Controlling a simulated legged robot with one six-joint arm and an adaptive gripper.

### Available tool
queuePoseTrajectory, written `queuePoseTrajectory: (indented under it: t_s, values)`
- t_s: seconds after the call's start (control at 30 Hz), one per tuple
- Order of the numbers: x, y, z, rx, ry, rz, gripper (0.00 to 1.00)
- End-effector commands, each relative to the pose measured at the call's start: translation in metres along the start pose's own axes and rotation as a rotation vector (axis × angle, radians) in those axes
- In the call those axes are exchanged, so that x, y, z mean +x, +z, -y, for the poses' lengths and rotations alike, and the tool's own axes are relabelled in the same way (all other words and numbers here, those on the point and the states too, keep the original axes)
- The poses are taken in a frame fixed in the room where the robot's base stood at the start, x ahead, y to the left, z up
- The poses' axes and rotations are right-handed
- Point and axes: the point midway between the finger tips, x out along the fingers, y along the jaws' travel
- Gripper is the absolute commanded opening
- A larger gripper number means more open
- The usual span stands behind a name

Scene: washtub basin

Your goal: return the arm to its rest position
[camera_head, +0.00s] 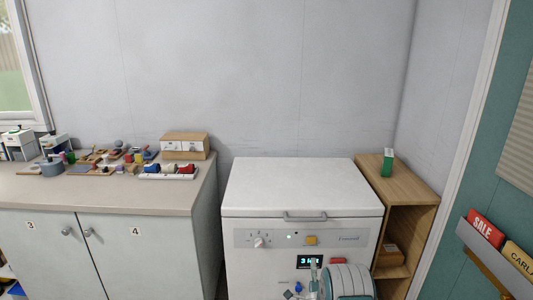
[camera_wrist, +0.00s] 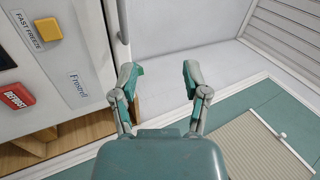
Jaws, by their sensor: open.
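In the wrist view my gripper (camera_wrist: 160,78) is open, its two grey and teal fingers spread apart with nothing between them. In the head view part of my arm shows at the bottom right, in front of the white chest freezer (camera_head: 300,188); the fingers cannot be made out clearly there. The freezer's lid is shut. Its front has a dial, a yellow button, a red button and a lit display. The freezer front (camera_wrist: 50,85) is at the left of the wrist view.
A wooden shelf unit (camera_head: 415,195) with a green box (camera_head: 388,162) on top stands right of the freezer. At left a grey cabinet (camera_head: 130,250) carries several small items. A teal door (camera_head: 500,120) with a sign rack is at the right.

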Motion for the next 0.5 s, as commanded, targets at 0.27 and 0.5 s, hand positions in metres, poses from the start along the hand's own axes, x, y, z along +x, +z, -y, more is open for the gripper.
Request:
queuePoseTrajectory:
  t_s: [0.27, 0.5]
  values:
    - [0.051, -0.005, 0.041, -0.129, 0.129, 0.023, 0.59]
    - [0.091, -0.012, 0.100, -0.306, 0.312, 0.086, 0.59]
